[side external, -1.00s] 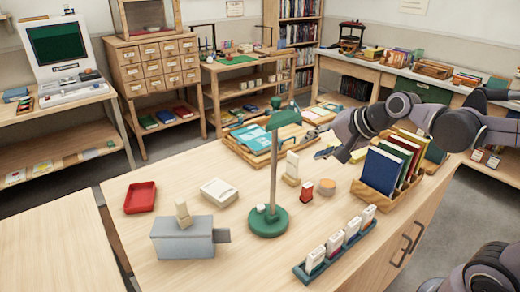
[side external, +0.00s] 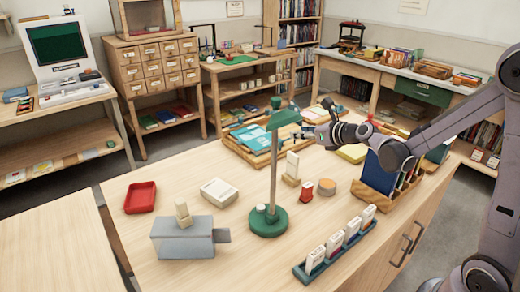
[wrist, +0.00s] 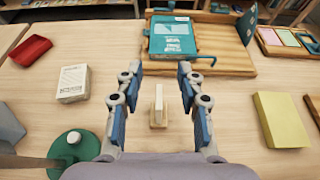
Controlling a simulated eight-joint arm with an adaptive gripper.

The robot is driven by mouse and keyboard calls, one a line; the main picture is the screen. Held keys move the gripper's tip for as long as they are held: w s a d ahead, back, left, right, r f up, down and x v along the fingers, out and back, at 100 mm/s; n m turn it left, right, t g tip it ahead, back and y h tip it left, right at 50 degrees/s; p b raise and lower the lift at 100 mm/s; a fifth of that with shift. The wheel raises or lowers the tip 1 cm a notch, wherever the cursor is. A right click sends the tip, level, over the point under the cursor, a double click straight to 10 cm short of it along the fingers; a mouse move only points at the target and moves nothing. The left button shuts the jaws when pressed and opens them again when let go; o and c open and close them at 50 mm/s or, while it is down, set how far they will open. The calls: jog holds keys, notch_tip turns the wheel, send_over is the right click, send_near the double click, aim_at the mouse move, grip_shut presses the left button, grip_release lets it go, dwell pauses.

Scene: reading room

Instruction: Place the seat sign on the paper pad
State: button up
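The seat sign appears to be the small white upright card in a wooden base (side external: 291,168), standing on the table right of the green lamp. In the wrist view the sign (wrist: 159,104) stands upright, centred between my fingers and below them. My gripper (side external: 304,134) is open and empty, with its fingers spread either side of the sign in the wrist view (wrist: 159,90); no contact shows. The paper pad appears to be the yellow pad (side external: 352,153), lying flat farther back on the table. In the wrist view the pad (wrist: 281,120) lies to the right, its top bare.
The green lamp (side external: 269,220) stands left of the sign. A book rack (side external: 372,190) stands at right, a wooden tray (wrist: 215,64) behind. A white box (wrist: 73,83) lies left.

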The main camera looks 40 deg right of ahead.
aim_at(299, 158)
notch_tip(299, 158, down, 10)
jog(key=shift+r, duration=0.2)
jog(key=shift+x, duration=3.8)
grip_shut()
